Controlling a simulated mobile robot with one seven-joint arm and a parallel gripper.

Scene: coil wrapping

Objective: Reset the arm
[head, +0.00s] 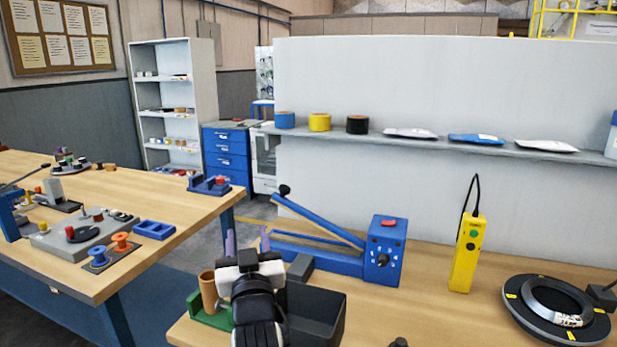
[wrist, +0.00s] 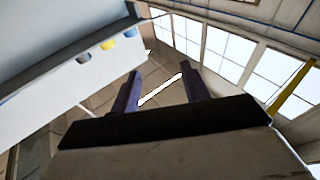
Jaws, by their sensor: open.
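My gripper (head: 248,243) is at the lower middle of the head view, above the near workbench, with its two purple fingers pointing up. In the wrist view my gripper (wrist: 159,88) has its fingers spread apart with nothing between them. The wrist camera looks up towards the windows and ceiling. My arm hides part of the bench behind it.
A blue sealer (head: 385,250) with a raised lever stands just behind my gripper. A brown cylinder (head: 208,291) on a green base and a dark bin (head: 318,312) flank my arm. A yellow pendant (head: 466,255) and a black ring turntable (head: 520,318) are to the right.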

